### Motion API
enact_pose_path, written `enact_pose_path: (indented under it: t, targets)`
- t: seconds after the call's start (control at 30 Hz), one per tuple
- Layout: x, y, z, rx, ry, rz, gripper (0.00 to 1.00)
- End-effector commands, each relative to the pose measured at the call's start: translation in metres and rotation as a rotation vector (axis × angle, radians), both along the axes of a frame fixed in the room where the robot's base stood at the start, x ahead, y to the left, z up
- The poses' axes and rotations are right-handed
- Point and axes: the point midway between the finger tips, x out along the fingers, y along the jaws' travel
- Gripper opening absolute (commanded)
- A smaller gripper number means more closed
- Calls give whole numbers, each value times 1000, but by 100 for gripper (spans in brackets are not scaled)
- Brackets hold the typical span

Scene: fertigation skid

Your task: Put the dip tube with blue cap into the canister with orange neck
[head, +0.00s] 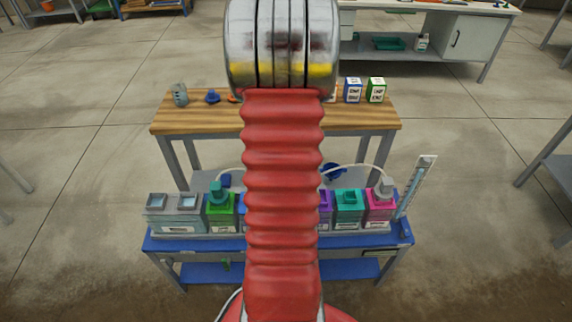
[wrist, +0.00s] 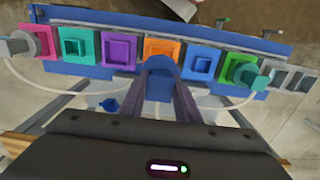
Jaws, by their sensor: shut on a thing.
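In the wrist view my gripper (wrist: 172,92) is shut on a blue-capped piece, the dip tube with blue cap (wrist: 160,66). Only its cap end shows clearly; the tube below is hidden. The canister with orange neck (wrist: 163,49) stands in the row just beyond the cap in the picture, and the cap covers part of its near edge. I cannot tell the height gap between them. In the head view my red arm hides the gripper, the dip tube and the orange-necked canister.
Purple (wrist: 119,48) and blue (wrist: 202,61) necks flank the orange one. Teal (head: 348,197), magenta (head: 381,205) and green (head: 222,208) canisters share the blue bench (head: 190,244); hoses rise from the green and magenta ones. A wooden table (head: 200,120) stands behind.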

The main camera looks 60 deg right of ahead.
Motion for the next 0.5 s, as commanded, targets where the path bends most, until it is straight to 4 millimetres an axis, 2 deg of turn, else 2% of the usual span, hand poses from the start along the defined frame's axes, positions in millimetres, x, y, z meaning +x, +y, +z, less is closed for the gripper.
enact_pose_path:
  t: [0.5]
  targets:
    - [0, 0, -37, 0, 0, -1, 0]
